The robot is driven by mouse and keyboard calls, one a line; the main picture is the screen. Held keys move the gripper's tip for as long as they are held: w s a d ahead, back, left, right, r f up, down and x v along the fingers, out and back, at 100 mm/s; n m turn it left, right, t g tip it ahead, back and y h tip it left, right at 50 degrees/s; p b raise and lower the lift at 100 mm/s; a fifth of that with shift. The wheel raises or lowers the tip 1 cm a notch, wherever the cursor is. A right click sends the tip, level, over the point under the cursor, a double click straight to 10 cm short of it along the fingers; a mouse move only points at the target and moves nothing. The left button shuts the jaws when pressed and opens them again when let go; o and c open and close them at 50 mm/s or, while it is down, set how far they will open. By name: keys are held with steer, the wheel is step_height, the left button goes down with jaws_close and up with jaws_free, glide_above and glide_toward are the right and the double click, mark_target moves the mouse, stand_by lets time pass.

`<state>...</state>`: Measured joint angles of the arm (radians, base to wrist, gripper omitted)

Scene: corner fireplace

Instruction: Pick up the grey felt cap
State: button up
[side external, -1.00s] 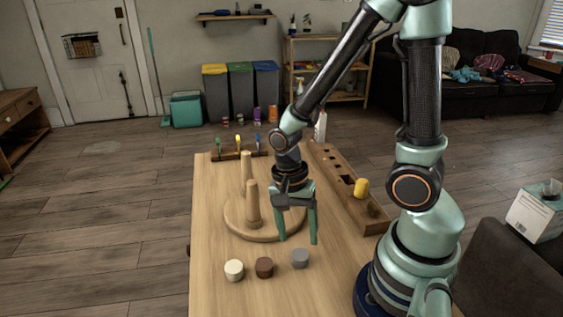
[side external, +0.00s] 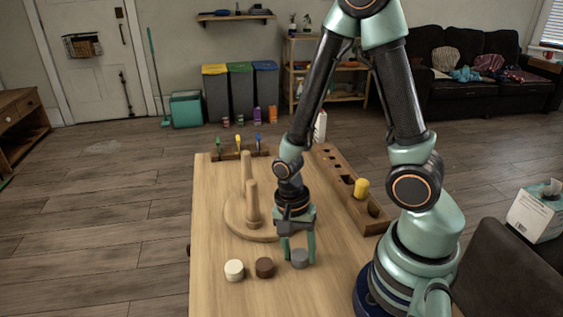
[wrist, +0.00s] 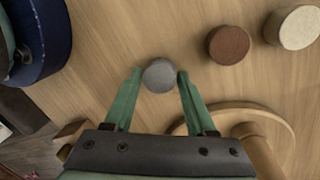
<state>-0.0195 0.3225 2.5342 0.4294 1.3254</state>
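The grey felt cap (side external: 300,259) sits on the wooden table (side external: 220,297), rightmost in a row of three caps. In the wrist view the grey cap (wrist: 159,75) lies between the tips of my gripper (wrist: 158,80). The fingers stand either side of it, with the left tip a little apart and the right tip close to its edge. In the side view my gripper (side external: 298,261) is low over the cap, pointing down and open. I cannot tell whether either finger touches the cap.
A brown cap (side external: 265,268) and a cream cap (side external: 234,271) stand to the left. A round wooden base with upright pegs (side external: 253,205) is just behind. A long slotted wooden rack (side external: 376,222) holding a yellow piece (side external: 361,188) lies at the right. The table's front is clear.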

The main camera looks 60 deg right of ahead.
mark_target(299, 253)
steer(key=c, duration=0.5)
steer(key=shift+c, duration=0.3)
steer(key=shift+r, duration=0.2)
step_height(299, 253, up, 19)
steer(key=w+d+r+n, duration=0.1)
steer(key=w+d+r, duration=0.2)
steer(key=w+d, duration=0.8)
steer(key=d, duration=0.3)
steer(key=shift+d+r+y, duration=0.3)
steer(key=shift+d, duration=0.05)
